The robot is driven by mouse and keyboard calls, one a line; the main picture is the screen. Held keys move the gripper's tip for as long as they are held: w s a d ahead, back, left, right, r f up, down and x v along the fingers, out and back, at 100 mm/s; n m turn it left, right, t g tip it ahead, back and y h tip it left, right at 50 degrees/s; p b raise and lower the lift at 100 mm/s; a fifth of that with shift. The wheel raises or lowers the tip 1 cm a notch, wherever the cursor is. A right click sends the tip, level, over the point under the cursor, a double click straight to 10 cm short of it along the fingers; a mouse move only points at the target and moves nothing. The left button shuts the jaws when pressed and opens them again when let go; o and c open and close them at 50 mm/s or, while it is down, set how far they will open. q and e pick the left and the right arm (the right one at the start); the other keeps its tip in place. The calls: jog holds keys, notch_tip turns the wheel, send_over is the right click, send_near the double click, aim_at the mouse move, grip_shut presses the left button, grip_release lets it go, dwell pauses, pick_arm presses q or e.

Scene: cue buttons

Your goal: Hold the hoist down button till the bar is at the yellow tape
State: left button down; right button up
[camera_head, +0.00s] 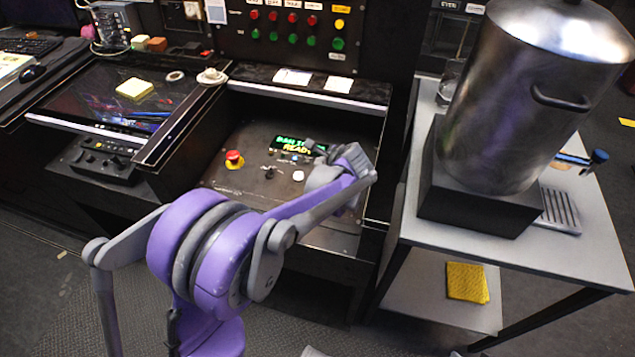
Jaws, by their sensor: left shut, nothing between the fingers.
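My purple and grey forearm covers the right part of the panel. A red knob on a yellow base (234,158) is at the panel's left. I cannot tell which control is the hoist down button. I cannot make out the hoist bar or its tape mark. My right gripper is not in view.
An upright panel (230,38) with red and green buttons stands behind. At right, a large metal pot (520,95) stands on a black block on a grey cart (590,255). A yellow cloth (467,281) lies on its lower shelf. A desk screen is left.

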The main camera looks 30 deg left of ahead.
pick_arm(q)
jog(key=shift+f+b, duration=1.2)
jog(key=shift+f, duration=1.1)
jog(key=shift+f+b, duration=0.3)
jog(key=shift+f, duration=0.1)
